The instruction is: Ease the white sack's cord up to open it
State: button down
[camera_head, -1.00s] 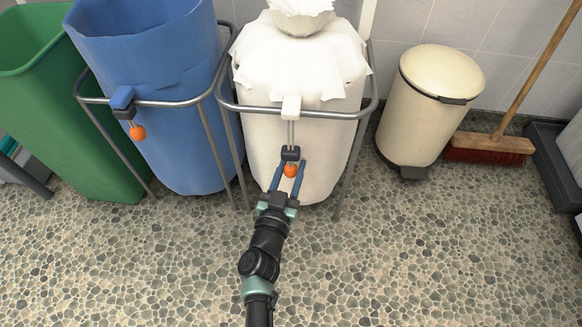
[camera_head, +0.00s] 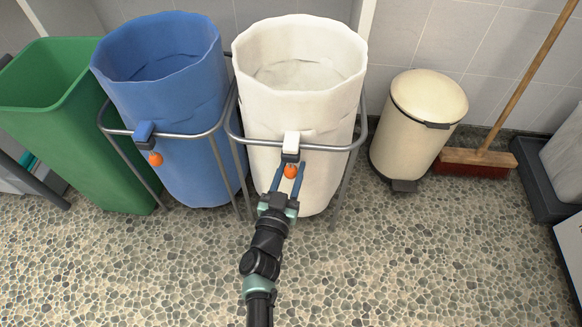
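The white sack (camera_head: 268,118) hangs in a grey metal ring stand with its mouth wide open, and I can see down into it. A white block (camera_head: 291,141) sits at the front of the ring, with a dark collar (camera_head: 290,156) close beneath it. An orange ball (camera_head: 291,171) is at the cord's lower end, just under the collar. The cord itself is mostly hidden. My gripper (camera_head: 291,174) reaches up from below, its blue fingers closed on either side of the orange ball. The exact contact is small in view.
A blue sack (camera_head: 180,130), open in its own stand with an orange ball, is at left beside a green bin (camera_head: 95,150). A cream pedal bin (camera_head: 415,125) and a broom (camera_head: 475,160) stand at right. The pebbled floor (camera_head: 400,260) in front is clear.

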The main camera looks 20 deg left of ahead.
jog(key=shift+r, duration=0.25)
jog(key=c, duration=0.5)
grip_release()
jog(key=shift+s, duration=0.15)
jog(key=s+d+p, duration=0.1)
jog(key=s+p, duration=0.4)
jog(key=s, duration=0.7)
jog(key=shift+s+d, duration=0.3)
jog(key=shift+s, duration=0.05)
